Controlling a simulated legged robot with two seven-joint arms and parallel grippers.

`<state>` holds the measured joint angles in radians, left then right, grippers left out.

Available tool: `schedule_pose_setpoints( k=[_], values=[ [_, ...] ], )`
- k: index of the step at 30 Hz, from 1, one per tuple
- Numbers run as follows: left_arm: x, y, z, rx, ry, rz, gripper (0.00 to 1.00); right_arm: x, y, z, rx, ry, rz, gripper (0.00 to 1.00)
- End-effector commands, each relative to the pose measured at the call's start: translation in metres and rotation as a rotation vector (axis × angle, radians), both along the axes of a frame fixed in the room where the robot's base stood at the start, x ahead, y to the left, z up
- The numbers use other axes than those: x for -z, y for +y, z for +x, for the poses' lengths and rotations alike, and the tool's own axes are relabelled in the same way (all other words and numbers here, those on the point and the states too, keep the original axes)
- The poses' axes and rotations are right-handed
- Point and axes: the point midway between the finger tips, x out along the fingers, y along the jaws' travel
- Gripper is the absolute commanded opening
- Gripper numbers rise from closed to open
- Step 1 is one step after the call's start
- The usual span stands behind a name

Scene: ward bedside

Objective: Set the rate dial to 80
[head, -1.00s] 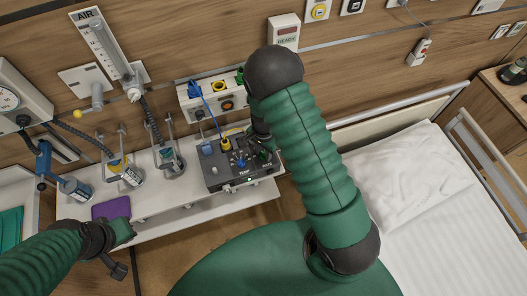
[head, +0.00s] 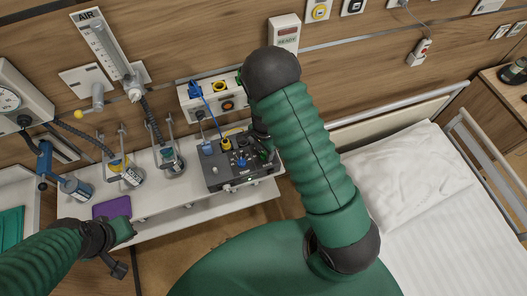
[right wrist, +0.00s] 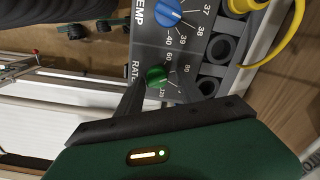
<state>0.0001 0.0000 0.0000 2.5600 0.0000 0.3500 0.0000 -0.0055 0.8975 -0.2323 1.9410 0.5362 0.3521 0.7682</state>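The rate dial is a green knob (right wrist: 157,77) on a grey control unit (right wrist: 150,45), with RATE printed beside it and scale numbers including 40, 60, 80 and 120 around it. The knob's exact setting is too small to read. A dark finger of my right gripper (right wrist: 138,98) is right beside the knob and covers part of its edge. I cannot tell whether the other finger grips it. In the head view the unit (head: 217,183) stands on the shelf, and my right arm partly hides it. My left gripper (head: 124,232) is near a purple pad; its fingers are unclear.
A blue TEMP knob (right wrist: 168,12) sits next to the rate dial. A yellow cable (right wrist: 291,35) runs off the unit. Suction-type bottles (head: 128,178) stand left of it on the shelf (head: 195,210). The purple pad (head: 112,208) lies at the shelf's left. A bed (head: 440,230) is at right.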

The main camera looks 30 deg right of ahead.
Motion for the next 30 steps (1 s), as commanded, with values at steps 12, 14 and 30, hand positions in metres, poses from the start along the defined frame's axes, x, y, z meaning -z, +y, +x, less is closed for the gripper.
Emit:
schedule_pose_setpoints(
  k=[12, 14, 30],
  values=[
    [0.001, 0.000, 0.000, 0.000, 0.000, 0.000, 0.00, -0.005, 0.002, -0.002, -0.003, 0.005, 0.003, 0.52],
    [0.002, 0.000, 0.000, 0.000, 0.000, 0.000, 0.00, -0.013, 0.002, -0.001, -0.003, 0.002, 0.003, 0.52],
    [0.012, 0.000, 0.000, 0.000, 0.000, 0.000, 0.00, -0.152, 0.001, 0.000, -0.002, 0.003, 0.006, 0.52]
  ],
)
